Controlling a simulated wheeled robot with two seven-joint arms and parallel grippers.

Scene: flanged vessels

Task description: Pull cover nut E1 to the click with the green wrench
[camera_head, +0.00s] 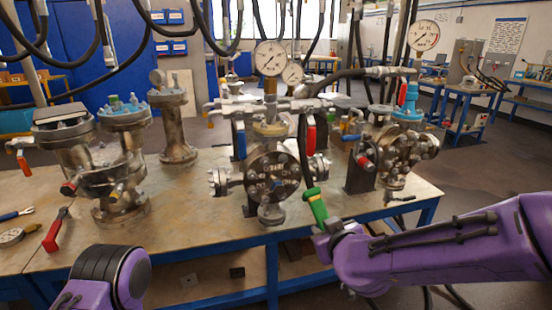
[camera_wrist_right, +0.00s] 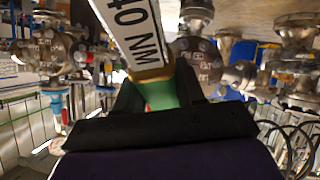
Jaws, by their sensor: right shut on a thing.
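The green wrench (camera_head: 316,205) is in my right gripper (camera_head: 326,229), in front of the bench edge, its handle tilted up and to the left. A dark strip runs upward from the handle beside the middle vessel; I cannot tell whether it is wrench shaft or hose. In the right wrist view the green handle (camera_wrist_right: 160,94) sits between the dark jaws, with a white label, upside down, reading "40 NM". The middle vessel (camera_head: 272,176) has a round bolted cover facing me. Nut E1 cannot be told apart, and the wrench's working end is unclear. My left gripper is out of view.
A gauge (camera_head: 270,58) and pipework stand above the middle vessel. Another flanged vessel (camera_head: 398,150) stands to the right, and more stand at left. A red-handled tool (camera_head: 57,230) lies at the bench's left. The bench's (camera_head: 190,222) front left-centre is clear.

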